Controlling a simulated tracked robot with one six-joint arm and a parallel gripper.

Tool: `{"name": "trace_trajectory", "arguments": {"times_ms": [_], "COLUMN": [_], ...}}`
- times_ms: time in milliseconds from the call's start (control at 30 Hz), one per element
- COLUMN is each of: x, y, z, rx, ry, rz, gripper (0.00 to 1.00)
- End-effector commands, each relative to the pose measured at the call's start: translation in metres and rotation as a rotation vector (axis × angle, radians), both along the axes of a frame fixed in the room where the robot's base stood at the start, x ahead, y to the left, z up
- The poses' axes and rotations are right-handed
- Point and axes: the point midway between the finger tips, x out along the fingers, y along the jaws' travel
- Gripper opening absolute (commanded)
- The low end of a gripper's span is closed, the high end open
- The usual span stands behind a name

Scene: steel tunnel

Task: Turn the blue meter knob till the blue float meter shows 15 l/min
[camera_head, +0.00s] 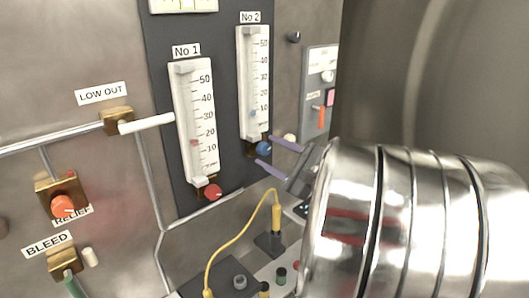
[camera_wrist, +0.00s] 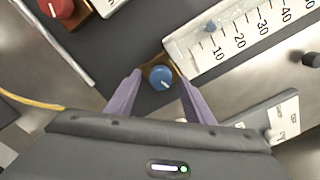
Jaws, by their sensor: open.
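The blue meter knob (camera_head: 263,149) is at the foot of the No 2 float meter (camera_head: 245,60). In the wrist view the blue knob (camera_wrist: 161,77) shows a white pointer line. The blue float (camera_head: 253,113) sits near the 10 mark; the float also shows in the wrist view (camera_wrist: 209,27), close to 10 or slightly above. My gripper (camera_head: 267,152) has two purple fingers. In the wrist view my gripper (camera_wrist: 160,80) is open, with the knob between its fingertips and a visible gap on each side. Whether the fingertips reach the knob's depth is unclear.
The No 1 meter (camera_head: 195,120) with a red knob (camera_head: 213,191) stands left. A yellow cable (camera_head: 240,235) loops below. A small panel with an orange lever (camera_head: 321,117) is at right. Relief (camera_head: 64,206) and low out (camera_head: 146,124) valves are on the left wall.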

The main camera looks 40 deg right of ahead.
Motion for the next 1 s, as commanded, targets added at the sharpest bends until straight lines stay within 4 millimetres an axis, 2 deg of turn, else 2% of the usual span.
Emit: {"name": "trace_trajectory", "arguments": {"times_ms": [167, 467, 1000], "x": [0.0109, 0.0118, 0.0114], "y": [0.0004, 0.0001, 0.0001], "z": [-0.0004, -0.0003, -0.0006], "rx": [0.000, 0.000, 0.000], "ry": [0.001, 0.001, 0.001], "rz": [0.001, -0.001, -0.002], "gripper": [0.48, 0.48, 0.10]}}
